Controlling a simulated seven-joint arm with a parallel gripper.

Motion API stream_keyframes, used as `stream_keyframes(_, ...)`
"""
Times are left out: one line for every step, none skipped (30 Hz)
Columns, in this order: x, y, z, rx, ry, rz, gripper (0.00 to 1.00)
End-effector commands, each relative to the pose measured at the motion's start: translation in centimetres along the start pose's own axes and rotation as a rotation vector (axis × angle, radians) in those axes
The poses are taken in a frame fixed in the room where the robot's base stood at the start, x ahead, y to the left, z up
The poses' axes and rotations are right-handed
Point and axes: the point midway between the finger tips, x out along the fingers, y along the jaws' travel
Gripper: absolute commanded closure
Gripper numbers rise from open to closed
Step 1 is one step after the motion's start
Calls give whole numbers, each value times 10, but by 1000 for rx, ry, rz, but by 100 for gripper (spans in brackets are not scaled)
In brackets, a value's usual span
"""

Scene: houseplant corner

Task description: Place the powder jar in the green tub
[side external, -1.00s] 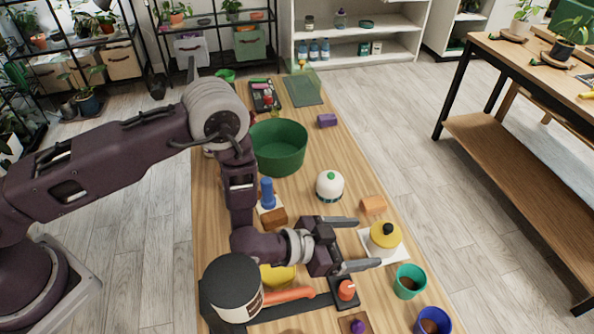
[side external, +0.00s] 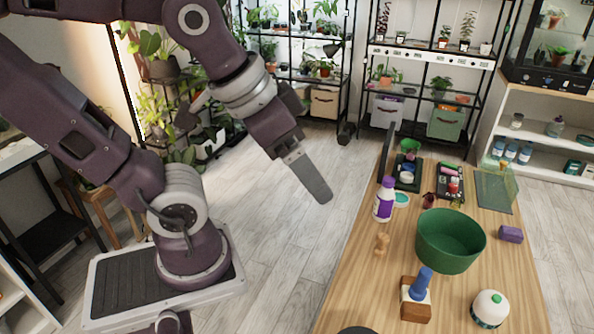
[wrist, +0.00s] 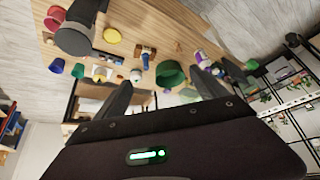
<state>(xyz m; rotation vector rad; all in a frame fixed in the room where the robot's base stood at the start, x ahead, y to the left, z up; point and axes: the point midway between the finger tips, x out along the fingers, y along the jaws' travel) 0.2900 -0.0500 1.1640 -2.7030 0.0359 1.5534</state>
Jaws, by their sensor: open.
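The green tub (side external: 446,258) stands open on the wooden table; its inside looks empty. It also shows in the wrist view (wrist: 170,74). My gripper (side external: 308,178) hangs in the air left of the table, away from both. Its two fingers (wrist: 160,92) are apart with nothing between them; the side view shows one clearly.
A purple-capped white bottle (side external: 384,200) and a wooden figure (side external: 381,243) stand left of the tub. Trays (side external: 407,172) sit at the far end.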

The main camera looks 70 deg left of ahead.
Motion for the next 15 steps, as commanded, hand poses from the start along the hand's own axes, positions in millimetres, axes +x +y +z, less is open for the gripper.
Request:
stream_keyframes(-7, -2, 15, -19, -9, -5, 18)
stream_keyframes(-9, -2, 22, -25, -19, -6, 14)
stream_keyframes(-11, -3, 28, -31, -29, -7, 12)
stream_keyframes(-12, -3, 31, -34, -34, -8, 12)
stream_keyframes(-12, -3, 33, -35, -37, -8, 12)
stream_keyframes(-12, -3, 34, -35, -39, -8, 12)
stream_keyframes(-12, -3, 33, -35, -39, -8, 12)
stream_keyframes(-12, -3, 33, -35, -39, -8, 12)
stream_keyframes(-12, -3, 33, -34, -38, -8, 12)
stream_keyframes(-12, -3, 33, -34, -38, -8, 12)
stream_keyframes(-12, -3, 33, -34, -38, -8, 12)
stream_keyframes(-12, -3, 33, -33, -38, -8, 12)
stream_keyframes(-12, -3, 32, -33, -37, -7, 12)
stream_keyframes(-12, -3, 32, -33, -37, -7, 12)
stream_keyframes(-12, -2, 32, -32, -37, -7, 12)
